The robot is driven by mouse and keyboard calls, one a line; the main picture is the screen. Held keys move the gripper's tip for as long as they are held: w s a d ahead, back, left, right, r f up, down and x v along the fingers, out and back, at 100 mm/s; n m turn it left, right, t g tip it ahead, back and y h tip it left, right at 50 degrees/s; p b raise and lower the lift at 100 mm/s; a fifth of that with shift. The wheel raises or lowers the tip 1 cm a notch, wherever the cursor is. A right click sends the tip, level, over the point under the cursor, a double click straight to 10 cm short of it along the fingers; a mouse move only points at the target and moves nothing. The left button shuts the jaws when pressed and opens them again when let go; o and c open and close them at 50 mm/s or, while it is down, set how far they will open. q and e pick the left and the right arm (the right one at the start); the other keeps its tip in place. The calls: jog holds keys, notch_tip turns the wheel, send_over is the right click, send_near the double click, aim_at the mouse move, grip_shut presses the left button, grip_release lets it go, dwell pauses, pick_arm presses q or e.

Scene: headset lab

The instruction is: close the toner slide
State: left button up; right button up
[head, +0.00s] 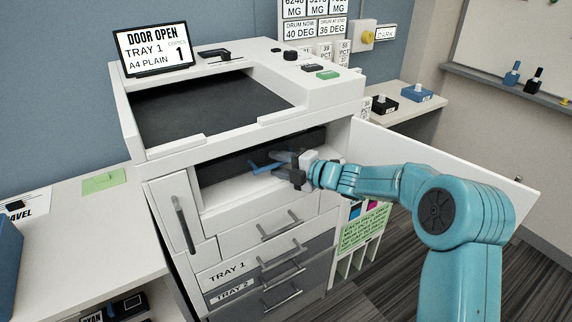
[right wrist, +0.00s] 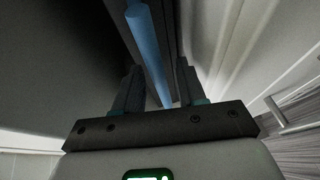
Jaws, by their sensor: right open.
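A white printer (head: 300,215) stands in the middle of the head view with its front door (head: 430,160) swung open to the right. My right gripper (head: 282,166) reaches into the dark opening (head: 228,168) behind the door. A blue bar (head: 262,168), which looks like part of the toner slide, shows at the gripper's tips. In the right wrist view the blue bar (right wrist: 150,45) runs lengthwise between the two open fingers of the right gripper (right wrist: 160,75). I cannot tell whether it touches a finger. The slide's body is mostly hidden. My left gripper is out of view.
The printer's screen (head: 152,50) reads DOOR OPEN. Drawers with handles (head: 282,229) lie below the opening. A white counter (head: 80,225) stands at the left and a side shelf (head: 395,112) at the back right. The open door is close behind my right arm.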

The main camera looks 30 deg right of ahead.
jog(key=v, duration=1.6)
